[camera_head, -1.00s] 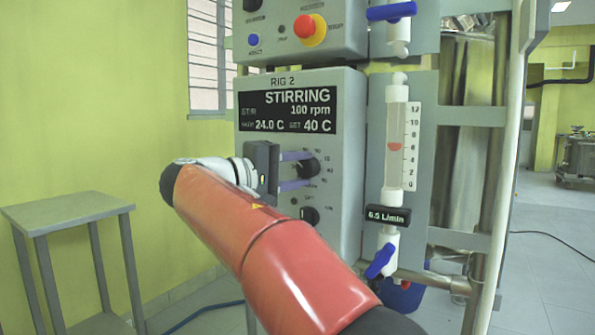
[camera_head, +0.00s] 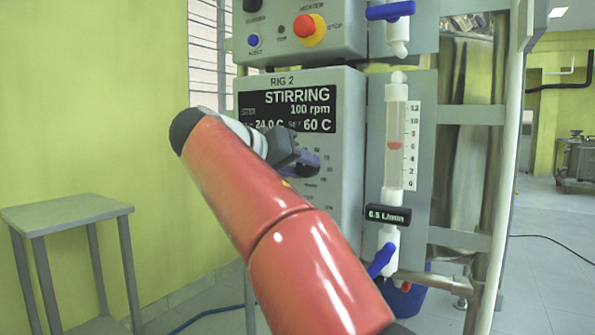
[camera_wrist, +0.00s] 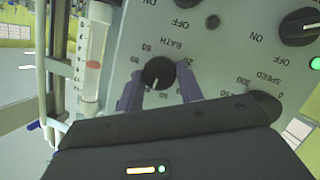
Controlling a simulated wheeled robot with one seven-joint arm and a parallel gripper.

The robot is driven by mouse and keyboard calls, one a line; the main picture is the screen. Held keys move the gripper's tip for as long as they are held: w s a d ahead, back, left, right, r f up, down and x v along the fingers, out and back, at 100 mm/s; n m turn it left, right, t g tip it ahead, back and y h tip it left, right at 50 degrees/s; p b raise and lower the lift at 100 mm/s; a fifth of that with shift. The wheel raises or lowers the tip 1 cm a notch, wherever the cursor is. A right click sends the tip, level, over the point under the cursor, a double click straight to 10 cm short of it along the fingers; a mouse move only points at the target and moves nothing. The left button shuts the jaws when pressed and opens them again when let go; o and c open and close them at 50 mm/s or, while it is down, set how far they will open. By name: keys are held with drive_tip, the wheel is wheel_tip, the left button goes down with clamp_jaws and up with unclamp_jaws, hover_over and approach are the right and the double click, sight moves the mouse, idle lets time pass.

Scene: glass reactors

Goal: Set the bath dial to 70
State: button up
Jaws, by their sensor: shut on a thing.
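The black bath dial (camera_wrist: 158,73) shows in the wrist view, with BATH lettering and a scale of numbers around it, upside down. My gripper (camera_wrist: 161,76) has one purple finger on each side of the dial and is shut on it. In the head view my gripper (camera_head: 304,164) is tilted at the control panel and, with my red arm, hides most of the dial. The display (camera_head: 288,110) on the panel reads STIRRING, 100 rpm, 24.0 C and SET 60 C.
The speed dial (camera_wrist: 265,106) is close beside my gripper in the wrist view. A red stop button (camera_head: 306,26) is on the box above. A flowmeter tube (camera_head: 395,138) with blue-handled valves stands right of the panel. A grey stand (camera_head: 68,212) is at the left.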

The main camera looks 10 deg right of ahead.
drive_tip(key=m+y+b, duration=0.1)
drive_tip(key=m, duration=0.1)
drive_tip(key=m+t+y+b, duration=0.1)
drive_tip(key=m, duration=0.1)
drive_tip(key=shift+s+d+f+t+b, duration=0.1)
drive_tip(key=shift+s+d+t+b, duration=0.1)
drive_tip(key=shift+t+b, duration=0.15)
drive_tip(key=m+y+b, duration=0.1)
drive_tip(key=m+t+b, duration=0.1)
drive_tip(key=m+b, duration=0.1)
drive_tip(key=shift+d+t+y, duration=0.1)
drive_tip(key=shift+t+y, duration=0.15)
drive_tip(key=shift+y, duration=0.15)
idle(0.3)
drive_tip(key=o, duration=1)
drive_tip(key=shift+s+r, duration=0.15)
drive_tip(key=shift+r, duration=0.05)
drive_tip(key=v, duration=0.7)
drive_tip(key=shift+s+a, duration=0.25)
